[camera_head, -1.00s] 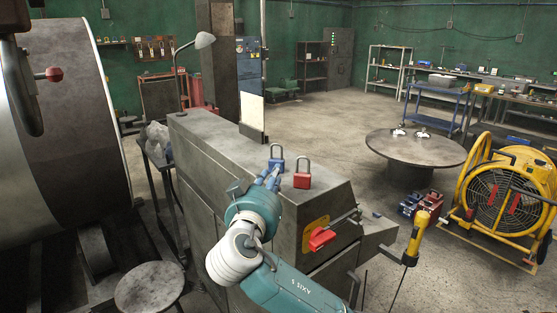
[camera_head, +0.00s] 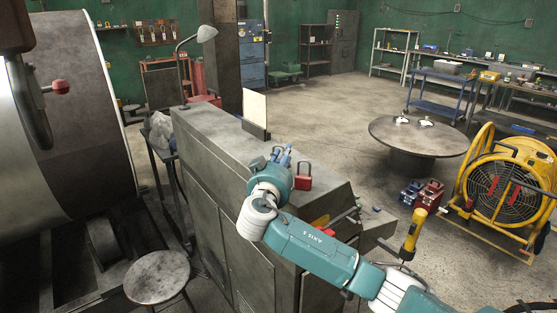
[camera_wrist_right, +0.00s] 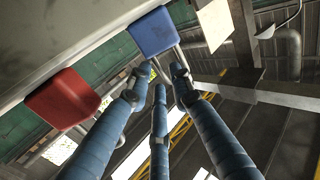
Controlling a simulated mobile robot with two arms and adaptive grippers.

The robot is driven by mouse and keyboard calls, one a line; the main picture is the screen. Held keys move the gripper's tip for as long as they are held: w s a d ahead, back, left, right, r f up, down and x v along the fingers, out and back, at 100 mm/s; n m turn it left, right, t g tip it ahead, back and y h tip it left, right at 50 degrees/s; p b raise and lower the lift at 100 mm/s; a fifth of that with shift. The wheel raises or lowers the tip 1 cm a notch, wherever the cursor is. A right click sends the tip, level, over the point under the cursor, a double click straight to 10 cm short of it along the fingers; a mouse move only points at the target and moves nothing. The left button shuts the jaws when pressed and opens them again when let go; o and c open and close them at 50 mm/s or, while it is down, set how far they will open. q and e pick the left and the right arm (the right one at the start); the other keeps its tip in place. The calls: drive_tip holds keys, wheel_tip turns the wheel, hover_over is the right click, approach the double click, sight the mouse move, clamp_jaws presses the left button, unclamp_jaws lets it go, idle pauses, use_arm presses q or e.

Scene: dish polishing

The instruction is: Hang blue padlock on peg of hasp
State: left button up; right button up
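The blue padlock (camera_head: 277,153) stands on the grey cabinet's top, largely hidden behind my right gripper (camera_head: 286,156). In the right wrist view the blue padlock's body (camera_wrist_right: 163,33) shows at the top, just beyond my gripper's fingertips (camera_wrist_right: 158,82). The fingers are spread with gaps between them and nothing clearly held; I cannot tell if one touches the shackle. A yellow plate (camera_head: 320,220) on the cabinet's end is mostly covered by my right arm. A metal bar (camera_head: 349,214) sticks out beside it; I cannot make out the hasp's peg. My left gripper is out of view.
A red padlock (camera_head: 303,180) stands close to the right of the blue one, and also shows in the wrist view (camera_wrist_right: 62,100). A lamp (camera_head: 206,34) rises at the cabinet's far end. A yellow fan (camera_head: 505,185) and a round table (camera_head: 420,138) stand right.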

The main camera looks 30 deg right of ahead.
drive_tip(key=shift+w+f, duration=0.1)
drive_tip(key=shift+d, duration=0.1)
clamp_jaws()
